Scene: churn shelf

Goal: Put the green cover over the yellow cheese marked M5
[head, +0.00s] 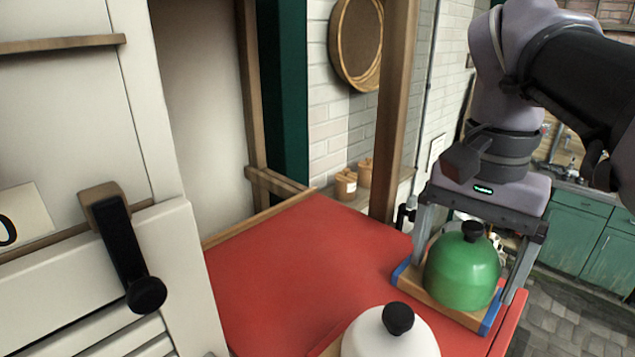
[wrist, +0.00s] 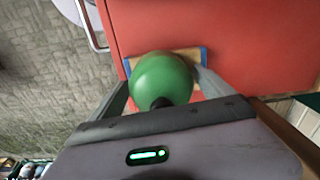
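The green cover (head: 462,272) is a dome with a black knob. It stands upright on a wooden board with blue edges (head: 408,277) at the right of the red surface. It also shows in the wrist view (wrist: 160,80). My gripper (head: 466,275) points down over it, with one finger on each side of the dome. In the wrist view my gripper (wrist: 163,84) is spread wide, with its fingers apart from the dome. No yellow cheese marked M5 is in sight; whether anything is under the cover is hidden.
A white dome with a black knob (head: 390,335) stands at the front of the red surface (head: 300,265). A pale panel with a black lever (head: 130,250) is at the left. A wooden post (head: 393,110) rises behind. The middle of the red surface is clear.

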